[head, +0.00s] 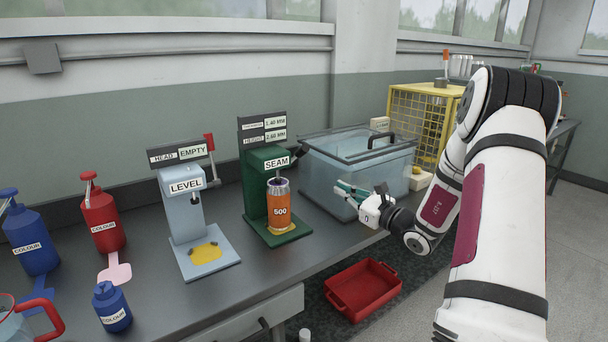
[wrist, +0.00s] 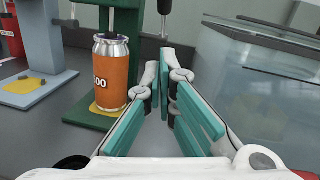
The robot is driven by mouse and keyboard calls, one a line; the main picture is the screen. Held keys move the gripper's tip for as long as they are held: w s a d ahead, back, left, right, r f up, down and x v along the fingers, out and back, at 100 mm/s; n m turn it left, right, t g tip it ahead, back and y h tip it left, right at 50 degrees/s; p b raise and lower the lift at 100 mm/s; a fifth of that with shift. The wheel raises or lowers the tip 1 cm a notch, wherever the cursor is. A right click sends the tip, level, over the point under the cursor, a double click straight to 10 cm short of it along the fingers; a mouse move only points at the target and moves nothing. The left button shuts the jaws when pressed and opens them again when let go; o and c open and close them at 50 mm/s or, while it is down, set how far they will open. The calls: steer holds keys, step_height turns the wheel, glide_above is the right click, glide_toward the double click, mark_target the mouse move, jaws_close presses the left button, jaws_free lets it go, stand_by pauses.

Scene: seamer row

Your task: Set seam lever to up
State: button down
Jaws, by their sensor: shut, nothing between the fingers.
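The green seam machine (head: 254,178) stands on the bench, with an orange can (head: 280,207) marked 500 on its base. In the wrist view the can (wrist: 111,72) is left of my fingers. A dark knob on a thin grey rod (wrist: 164,8), probably the seam lever, shows at the top, right of the green column (wrist: 126,30). Its lower end and setting are unclear. My gripper (head: 342,188) is right of the can, in front of the clear-lidded tank. Its teal fingers (wrist: 166,70) are shut and empty, apart from the can and the knob.
The blue-grey tank (head: 345,165) is close behind and right of my gripper. The level machine (head: 184,210), with a red lever (head: 209,143), stands left. Colour bottles (head: 101,215) are farther left. A red tray (head: 362,290) lies below the bench edge.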

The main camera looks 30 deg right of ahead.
steer(key=w+a+r, duration=0.1)
steer(key=w+r, duration=0.1)
steer(key=w, duration=0.4)
steer(key=w+a+r, duration=0.1)
steer(key=w, duration=0.5)
steer(key=shift+w+a+r, duration=0.15)
steer(key=shift+a+r, duration=0.15)
steer(key=shift+r, duration=0.1)
steer(key=shift+r, duration=0.15)
